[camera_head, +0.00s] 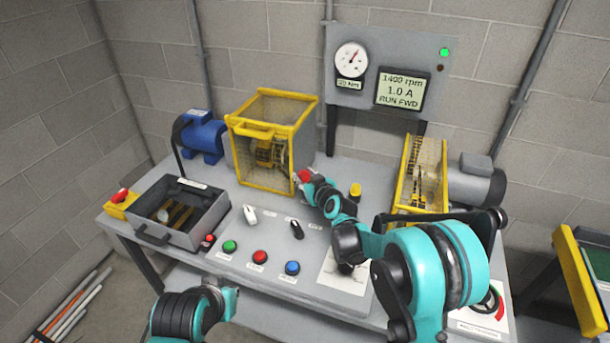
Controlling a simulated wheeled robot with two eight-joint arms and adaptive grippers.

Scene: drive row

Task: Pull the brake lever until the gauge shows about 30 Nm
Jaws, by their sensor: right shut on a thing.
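The round white gauge (351,60) is on the grey panel at the back. My right gripper (309,182) reaches in from the right and is shut on the lever at the knob. My left arm shows only at the bottom edge, with no fingers visible.
The display (403,90) reads 1400 rpm, 1.0 A, RUN FWD, and a green lamp is lit. A yellow mesh guard (268,185) stands left of my right gripper, another guard (407,208) right.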

